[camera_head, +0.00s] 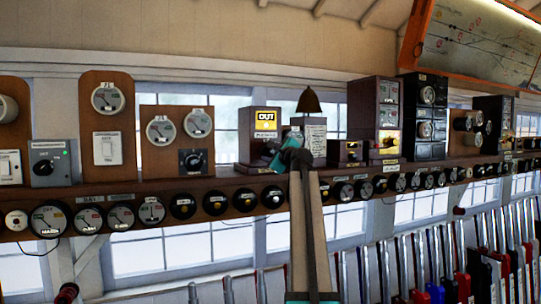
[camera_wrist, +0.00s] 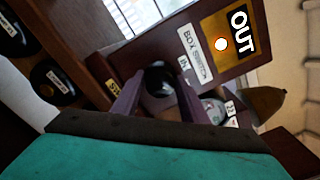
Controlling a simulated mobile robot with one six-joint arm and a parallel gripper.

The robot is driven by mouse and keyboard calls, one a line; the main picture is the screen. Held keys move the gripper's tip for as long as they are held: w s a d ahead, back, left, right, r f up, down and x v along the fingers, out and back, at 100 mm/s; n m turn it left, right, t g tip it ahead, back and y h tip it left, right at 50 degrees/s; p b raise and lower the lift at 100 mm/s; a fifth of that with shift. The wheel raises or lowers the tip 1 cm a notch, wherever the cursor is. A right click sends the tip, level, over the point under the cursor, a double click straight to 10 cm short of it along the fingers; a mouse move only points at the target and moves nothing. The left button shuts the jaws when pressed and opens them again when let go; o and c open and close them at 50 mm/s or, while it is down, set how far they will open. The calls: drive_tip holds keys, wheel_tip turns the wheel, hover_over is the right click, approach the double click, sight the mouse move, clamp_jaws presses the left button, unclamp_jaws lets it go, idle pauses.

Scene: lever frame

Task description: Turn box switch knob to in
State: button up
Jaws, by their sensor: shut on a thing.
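The box switch is a dark wooden box (camera_head: 258,122) on the shelf, with a yellow lit panel reading OUT. In the wrist view its panel (camera_wrist: 238,32) reads OUT too, and a white BOX SWITCH label (camera_wrist: 195,52) sits beside it. The black round knob (camera_wrist: 158,76) is below that label, between small labels on either side. My gripper (camera_wrist: 155,88) is shut on the knob, one finger on each side. In the head view my gripper (camera_head: 282,158) is in front of the box's lower part and hides the knob.
Other instrument boxes line the shelf (camera_head: 225,183). Round dials run along the shelf's front. A row of levers stands at the lower right.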

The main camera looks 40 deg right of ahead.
drive_tip(key=shift+f+n+b, duration=0.1)
drive_tip(key=shift+n+b, duration=0.2)
drive_tip(key=shift+b, duration=0.15)
drive_tip(key=shift+n+b, duration=0.5)
drive_tip(key=shift+b, duration=0.25)
drive_tip(key=n+b, duration=0.3)
drive_tip(key=b, duration=0.1)
drive_tip(key=shift+n, duration=0.3)
drive_tip(key=shift+n+b, duration=1.1)
drive_tip(key=shift+b, duration=0.1)
drive_tip(key=shift+r+n+b, duration=0.25)
drive_tip(key=shift+n+b, duration=0.05)
drive_tip(key=shift+n, duration=0.7)
drive_tip(key=o, duration=0.9)
drive_tip(key=shift+c, duration=0.2)
